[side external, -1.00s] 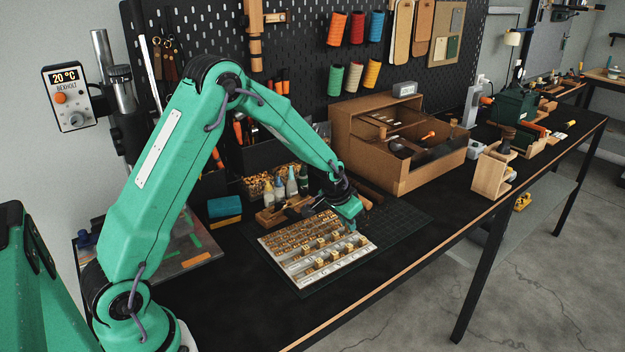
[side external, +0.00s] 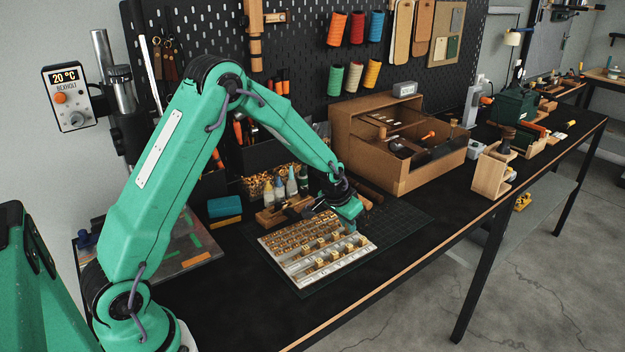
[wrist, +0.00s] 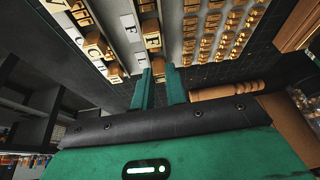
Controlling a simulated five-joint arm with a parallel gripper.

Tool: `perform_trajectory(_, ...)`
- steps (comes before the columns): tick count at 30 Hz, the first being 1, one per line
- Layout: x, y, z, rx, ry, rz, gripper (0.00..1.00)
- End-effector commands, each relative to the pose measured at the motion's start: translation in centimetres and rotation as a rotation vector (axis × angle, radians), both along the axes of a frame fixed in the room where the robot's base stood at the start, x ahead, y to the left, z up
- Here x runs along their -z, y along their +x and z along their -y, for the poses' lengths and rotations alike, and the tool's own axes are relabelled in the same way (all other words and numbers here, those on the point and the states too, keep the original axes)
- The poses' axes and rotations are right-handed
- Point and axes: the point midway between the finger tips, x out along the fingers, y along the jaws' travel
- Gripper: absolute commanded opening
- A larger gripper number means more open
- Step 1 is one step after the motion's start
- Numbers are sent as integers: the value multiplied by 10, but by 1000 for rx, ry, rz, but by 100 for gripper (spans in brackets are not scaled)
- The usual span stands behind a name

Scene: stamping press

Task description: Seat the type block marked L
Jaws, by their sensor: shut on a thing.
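My gripper (side external: 351,224) is at the far right end of a pale type tray (side external: 342,268), low over it. In the wrist view the two green fingers of my gripper (wrist: 159,76) are close together, shut on a small brass-coloured type block (wrist: 157,64), mostly hidden between them. I cannot read its letter, so I cannot tell whether it is the L block. The tray in the wrist view (wrist: 172,35) has printed letters beside rows of brass type blocks (wrist: 213,30). Larger blocks (wrist: 92,42) with letters on top stand in the left row.
A dark cutting mat (side external: 398,222) lies under and beside the tray. A wooden-handled tool (wrist: 225,91) lies close right of the fingers in the wrist view. Small bottles (side external: 291,183) and a cardboard organiser (side external: 405,165) stand behind. The bench front is clear.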

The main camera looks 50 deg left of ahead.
Motion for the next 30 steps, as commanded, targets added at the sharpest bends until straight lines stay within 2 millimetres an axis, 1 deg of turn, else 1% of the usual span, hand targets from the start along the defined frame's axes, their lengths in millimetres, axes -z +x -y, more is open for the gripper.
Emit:
perform_trajectory(9, 4, 0, 0, 0, 0, -1, 0)
perform_trajectory(18, -2, 0, 0, 0, 0, -1, 0)
perform_trajectory(30, -3, 0, 0, -1, 0, 0, 0)
